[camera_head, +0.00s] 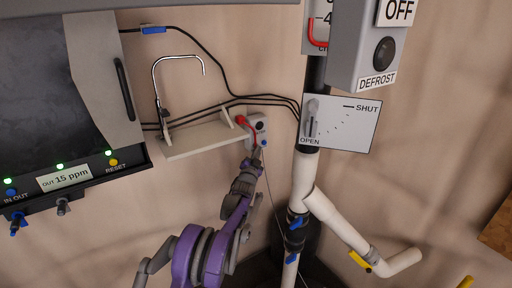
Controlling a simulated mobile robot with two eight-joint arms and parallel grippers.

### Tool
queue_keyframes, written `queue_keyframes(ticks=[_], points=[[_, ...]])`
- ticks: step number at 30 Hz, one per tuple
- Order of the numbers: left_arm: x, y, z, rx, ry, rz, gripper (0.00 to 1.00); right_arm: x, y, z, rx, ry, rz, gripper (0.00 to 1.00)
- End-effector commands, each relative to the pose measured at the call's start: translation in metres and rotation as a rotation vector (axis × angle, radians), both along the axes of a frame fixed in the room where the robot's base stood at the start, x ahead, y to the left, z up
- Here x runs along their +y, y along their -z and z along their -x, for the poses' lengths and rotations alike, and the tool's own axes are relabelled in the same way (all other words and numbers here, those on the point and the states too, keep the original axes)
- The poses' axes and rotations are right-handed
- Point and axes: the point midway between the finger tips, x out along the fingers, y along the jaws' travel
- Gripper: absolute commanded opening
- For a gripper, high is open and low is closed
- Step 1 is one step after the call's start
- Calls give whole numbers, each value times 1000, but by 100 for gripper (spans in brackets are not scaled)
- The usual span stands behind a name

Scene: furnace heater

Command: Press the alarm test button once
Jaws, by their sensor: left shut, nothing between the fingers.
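A small white wall box (261,119) with a dark round spot on its face is fixed at the right end of the shelf. Its label is too small to read, and I cannot tell for sure that it carries the alarm test button. My left gripper (257,149) is shut and empty, its tip at the lower part of this box. I cannot tell whether it touches. A red part (241,121) and a small blue spot (264,143) show beside the tip. My right gripper is not in view.
A shelf (205,138) holds a metal faucet (157,85). White pipes (305,180) with blue valves stand right of my arm, below a DEFROST box (366,45).

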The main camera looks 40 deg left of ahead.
Motion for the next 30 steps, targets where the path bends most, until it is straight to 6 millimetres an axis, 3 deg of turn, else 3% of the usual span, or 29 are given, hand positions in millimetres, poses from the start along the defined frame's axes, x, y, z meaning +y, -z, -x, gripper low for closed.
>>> queue_keyframes(ticks=[19,30], points=[[4,0,-1,0,0,-1,0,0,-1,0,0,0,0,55],[-11,1,4,0,0,0,0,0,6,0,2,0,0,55]])
